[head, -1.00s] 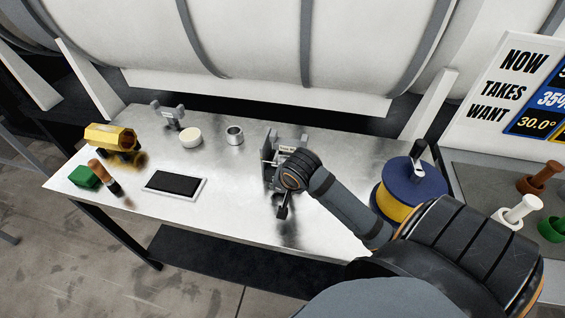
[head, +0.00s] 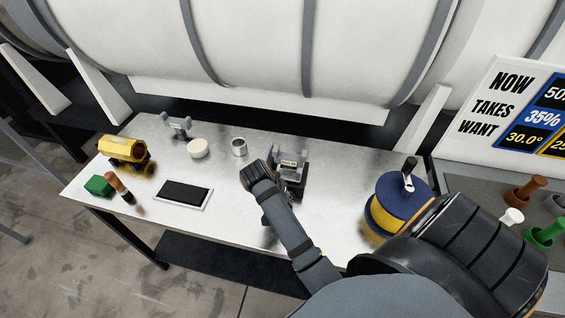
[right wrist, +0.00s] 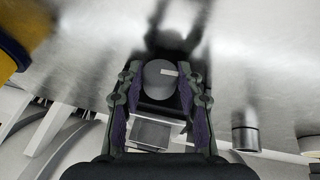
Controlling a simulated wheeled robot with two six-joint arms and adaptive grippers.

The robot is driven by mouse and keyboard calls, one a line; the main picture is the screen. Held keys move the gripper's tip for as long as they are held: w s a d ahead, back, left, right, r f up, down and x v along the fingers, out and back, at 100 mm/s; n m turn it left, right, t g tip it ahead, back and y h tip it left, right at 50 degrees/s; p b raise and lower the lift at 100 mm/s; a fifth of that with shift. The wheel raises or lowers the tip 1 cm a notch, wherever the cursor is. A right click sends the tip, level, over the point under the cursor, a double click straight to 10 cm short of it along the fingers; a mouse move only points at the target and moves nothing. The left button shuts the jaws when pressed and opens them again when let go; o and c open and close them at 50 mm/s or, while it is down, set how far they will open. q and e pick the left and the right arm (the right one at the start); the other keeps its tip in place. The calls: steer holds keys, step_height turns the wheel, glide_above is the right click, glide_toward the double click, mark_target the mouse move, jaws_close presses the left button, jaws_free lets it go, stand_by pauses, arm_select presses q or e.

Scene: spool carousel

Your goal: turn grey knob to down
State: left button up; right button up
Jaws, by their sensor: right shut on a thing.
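The grey knob (right wrist: 157,84) is a round cap with a pale pointer mark. In the right wrist view the mark points to the right of the picture. My right gripper (right wrist: 160,76) is shut on the knob, one finger on each side. In the head view the knob and fingers are mostly hidden behind my right wrist. The knob's grey stand (head: 291,162), with a small label, is on the metal table. My left gripper is not in view.
A blue and yellow spool (head: 402,197) stands to the right on the table (head: 228,218). A metal cup (head: 239,147), a white round piece (head: 198,149), a dark tablet (head: 184,193), a yellow hexagonal part (head: 122,149) and a green block (head: 99,186) lie to the left.

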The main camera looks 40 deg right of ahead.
stand_by(0.3)
steer(key=o, duration=1.2)
steer(key=shift+c, duration=0.2)
